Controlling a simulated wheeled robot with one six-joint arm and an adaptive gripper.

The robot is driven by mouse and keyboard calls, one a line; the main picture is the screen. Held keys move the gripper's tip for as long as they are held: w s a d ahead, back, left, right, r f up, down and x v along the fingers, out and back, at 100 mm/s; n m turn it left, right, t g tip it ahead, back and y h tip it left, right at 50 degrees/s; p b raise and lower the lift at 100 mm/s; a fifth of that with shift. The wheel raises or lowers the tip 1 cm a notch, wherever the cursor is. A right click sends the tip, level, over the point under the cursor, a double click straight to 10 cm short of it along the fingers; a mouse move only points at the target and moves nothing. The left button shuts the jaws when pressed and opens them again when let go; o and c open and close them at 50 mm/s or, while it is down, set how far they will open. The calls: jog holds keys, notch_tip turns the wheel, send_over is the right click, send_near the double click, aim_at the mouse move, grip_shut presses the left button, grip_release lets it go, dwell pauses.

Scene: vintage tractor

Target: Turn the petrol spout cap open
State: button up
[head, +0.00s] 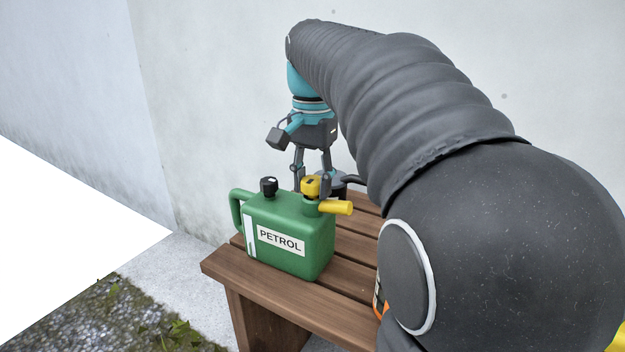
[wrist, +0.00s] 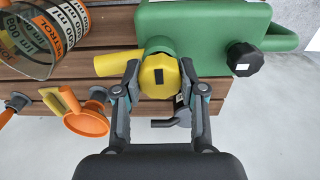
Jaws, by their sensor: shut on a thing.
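The green petrol can (head: 292,240), labelled PETROL, stands upright on a wooden bench. Its yellow spout cap (head: 311,186) sits on top at the right, above a yellow spout (head: 336,207) that points right. In the wrist view the yellow cap (wrist: 159,76) lies between the two fingers of my gripper (wrist: 160,84), with a small dark mark on it. My gripper (head: 312,188) comes down from above and is shut on the cap. The can (wrist: 205,30) and the yellow spout (wrist: 119,64) also show there. My fingers partly hide the cap in the head view.
A black cap (head: 269,186) sits on the can's left top, near its handle. The wooden bench (head: 285,300) also holds a clear measuring jug (wrist: 45,35) and an orange funnel (wrist: 86,120). A pale wall (head: 230,90) stands close behind.

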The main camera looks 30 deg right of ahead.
jog(key=n+p, duration=0.2)
jog(key=n, duration=0.2)
jog(key=shift+r+p, duration=0.15)
jog(key=shift+p, duration=0.25)
jog(key=n+p, duration=0.2)
jog(key=n, duration=0.3)
jog(key=shift+p, duration=0.35)
jog(key=n+p, duration=0.1)
jog(key=n, duration=0.3)
jog(key=shift+n, duration=0.4)
jog(key=shift+f+n, duration=0.2)
jog(key=shift+n, duration=1.7)
jog(key=o, duration=1.2)
jog(key=shift+c, duration=0.2)
